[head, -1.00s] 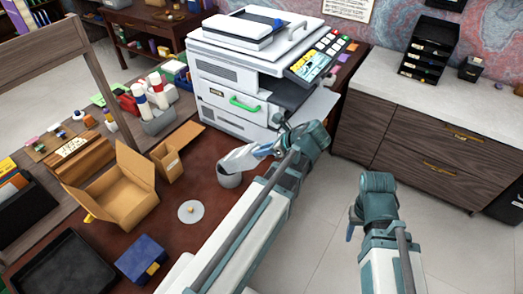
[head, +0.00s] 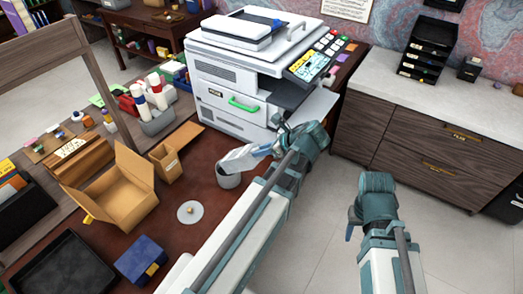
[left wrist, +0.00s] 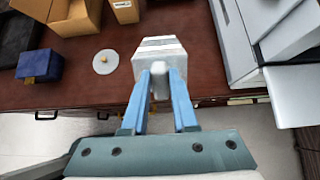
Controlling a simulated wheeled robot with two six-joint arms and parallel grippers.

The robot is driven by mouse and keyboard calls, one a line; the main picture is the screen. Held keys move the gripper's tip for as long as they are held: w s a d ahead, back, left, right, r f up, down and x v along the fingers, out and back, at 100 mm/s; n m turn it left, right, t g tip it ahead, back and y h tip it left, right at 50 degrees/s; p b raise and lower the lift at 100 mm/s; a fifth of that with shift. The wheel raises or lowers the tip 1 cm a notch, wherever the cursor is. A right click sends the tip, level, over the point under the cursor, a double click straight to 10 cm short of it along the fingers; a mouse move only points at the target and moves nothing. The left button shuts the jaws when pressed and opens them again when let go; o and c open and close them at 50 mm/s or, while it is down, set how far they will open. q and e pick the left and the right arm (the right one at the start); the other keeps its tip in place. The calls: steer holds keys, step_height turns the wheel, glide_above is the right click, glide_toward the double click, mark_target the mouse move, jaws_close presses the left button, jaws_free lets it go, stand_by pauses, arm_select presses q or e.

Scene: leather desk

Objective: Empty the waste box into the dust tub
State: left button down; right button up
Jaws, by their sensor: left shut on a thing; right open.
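The waste box (head: 239,158), a pale grey-white box, is held tilted over the dust tub (head: 229,180), a small grey round tub on the brown desk. My left gripper (head: 270,148) is shut on the box's grip. In the left wrist view the box (left wrist: 160,52) is beyond the blue fingers (left wrist: 167,76), with the grip between them. It hides the tub there. Whether anything is falling out cannot be seen. A round pale lid (head: 190,212) with a small knob lies on the desk. My right gripper (head: 352,222) is open and empty above the floor.
A white printer (head: 235,105) stands behind the tub. An open cardboard box (head: 125,195), a smaller carton (head: 166,163), a blue box (head: 141,260) and a black tray (head: 62,272) stand on the left side of the desk. A drawer cabinet (head: 430,140) stands at right.

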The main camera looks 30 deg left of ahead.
arm_select(q)
steer(key=shift+s+d+f+y+b, duration=0.1)
steer(key=shift+d+f+y+b, duration=0.85)
steer(key=shift+b, duration=1.2)
steer(key=shift+d+r, duration=0.1)
steer(key=shift+d, duration=0.05)
steer(key=shift+s+d+f+t+y+b, duration=0.15)
steer(key=shift+d+f+y+b, duration=0.7)
steer(key=shift+b, duration=1.75)
steer(key=shift+w+d+f+t+y+b, duration=0.15)
steer(key=shift+d+f+y+b, duration=0.65)
steer(key=shift+b, duration=1.75)
steer(key=shift+s+a+f, duration=0.15)
steer(key=shift+a, duration=0.05)
